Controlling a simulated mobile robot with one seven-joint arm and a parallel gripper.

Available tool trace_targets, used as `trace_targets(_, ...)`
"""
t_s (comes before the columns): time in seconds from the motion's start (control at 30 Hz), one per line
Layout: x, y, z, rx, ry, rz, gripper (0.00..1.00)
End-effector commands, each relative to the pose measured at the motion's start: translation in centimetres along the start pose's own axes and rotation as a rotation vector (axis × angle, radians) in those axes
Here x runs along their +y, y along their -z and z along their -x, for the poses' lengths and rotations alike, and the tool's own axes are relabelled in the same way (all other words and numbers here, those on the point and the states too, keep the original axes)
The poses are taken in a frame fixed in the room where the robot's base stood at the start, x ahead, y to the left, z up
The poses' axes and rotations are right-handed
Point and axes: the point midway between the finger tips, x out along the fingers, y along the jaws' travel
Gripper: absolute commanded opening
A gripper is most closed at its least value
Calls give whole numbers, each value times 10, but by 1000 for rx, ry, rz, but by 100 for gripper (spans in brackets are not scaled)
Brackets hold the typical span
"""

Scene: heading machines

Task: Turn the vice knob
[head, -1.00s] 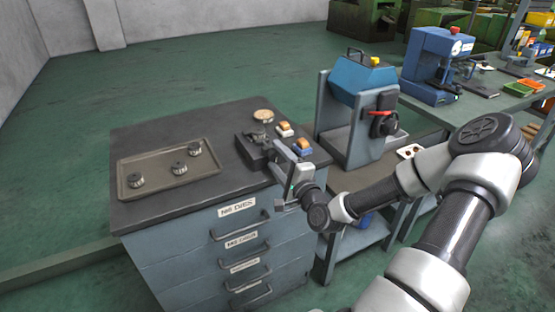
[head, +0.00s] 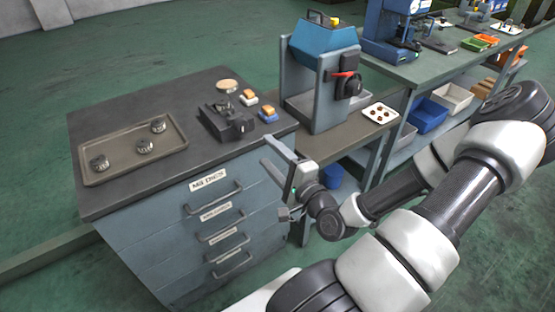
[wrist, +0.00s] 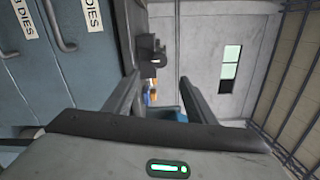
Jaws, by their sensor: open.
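The small dark vice (head: 228,122) sits on the cabinet's black top, near its right edge. It also shows in the wrist view (wrist: 150,52), beyond my fingers and slightly left of centre. I cannot clearly pick out its knob from the dark body. My gripper (head: 267,150) is in front of the cabinet's front right corner, apart from the vice and toward the camera. In the wrist view the two fingers (wrist: 161,78) are spread with nothing between them. The vice lies past the fingertips.
The drawer cabinet (head: 165,235) has protruding handles close to my gripper. A blue-topped machine (head: 322,45) stands right of the vice. Floor behind is clear.

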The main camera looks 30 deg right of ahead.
Motion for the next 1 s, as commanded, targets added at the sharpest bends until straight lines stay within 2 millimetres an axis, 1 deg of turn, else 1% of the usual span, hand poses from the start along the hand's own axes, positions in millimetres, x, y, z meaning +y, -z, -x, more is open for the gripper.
trace_targets(0.03,-6,-1,9,3,0,-3,51)
trace_targets(0.1,-7,0,18,4,0,-3,51)
trace_targets(0.2,-4,0,26,2,1,-2,51)
trace_targets(0.3,-3,0,31,1,1,-1,51)
trace_targets(0.87,0,0,32,-2,-1,2,51)
trace_targets(0.93,2,-2,30,-11,-27,23,51)
trace_targets(1.0,10,-6,25,-38,-95,80,51)
